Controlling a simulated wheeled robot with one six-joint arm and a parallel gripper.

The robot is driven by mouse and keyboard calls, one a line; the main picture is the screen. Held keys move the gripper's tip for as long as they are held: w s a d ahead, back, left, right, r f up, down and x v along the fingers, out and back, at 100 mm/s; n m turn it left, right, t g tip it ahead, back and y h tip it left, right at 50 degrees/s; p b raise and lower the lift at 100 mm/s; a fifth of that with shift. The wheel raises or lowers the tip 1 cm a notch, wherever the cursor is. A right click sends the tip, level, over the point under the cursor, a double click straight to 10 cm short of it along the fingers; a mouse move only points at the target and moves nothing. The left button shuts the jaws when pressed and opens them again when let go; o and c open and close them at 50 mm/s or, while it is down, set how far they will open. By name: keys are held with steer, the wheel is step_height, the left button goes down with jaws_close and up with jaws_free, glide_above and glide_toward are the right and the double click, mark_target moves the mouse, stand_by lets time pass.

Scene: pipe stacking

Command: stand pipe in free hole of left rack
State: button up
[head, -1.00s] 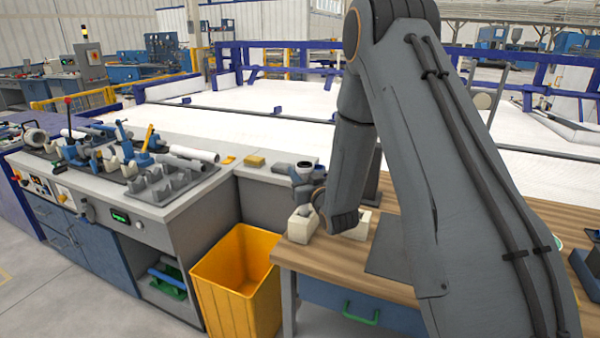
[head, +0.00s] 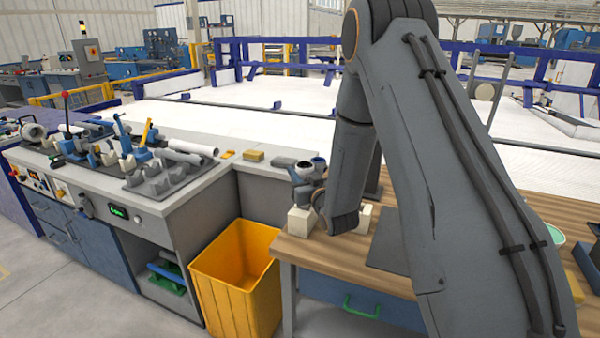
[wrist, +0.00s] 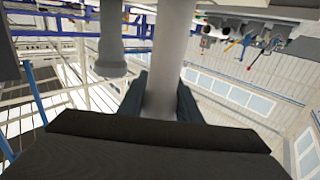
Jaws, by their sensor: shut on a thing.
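My gripper (wrist: 162,102) is shut on a grey pipe (wrist: 172,50) in the wrist view, with a dark finger on each side of it. The pipe runs from between the fingers to the top edge of that view. In the head view my arm hides most of the gripper and the held pipe. A second grey cylinder with a wider end (wrist: 110,62) shows left of the pipe in the wrist view; I cannot tell what it is. I cannot make out the left rack or its free hole in either view.
Pale blocks (head: 301,222) stand on the wooden table beside my wrist. The grey bench at left bears a grey cradle (head: 160,181), a light pipe (head: 193,147) and clamps. A yellow bin (head: 235,272) stands on the floor between bench and table.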

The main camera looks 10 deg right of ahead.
steer(key=shift+f+b, duration=1.15)
steer(key=shift+f, duration=0.6)
steer(key=o, duration=1.1)
steer(key=shift+s+d+b, duration=0.2)
steer(key=shift+s+b, duration=0.1)
steer(key=shift+s, duration=1)
steer(key=shift+s+d+b, duration=0.2)
steer(key=shift+s+b, duration=0.05)
steer(key=shift+s, duration=1.05)
steer(key=shift+s+d+b, duration=0.2)
steer(key=shift+s+b, duration=0.1)
steer(key=shift+s, duration=1)
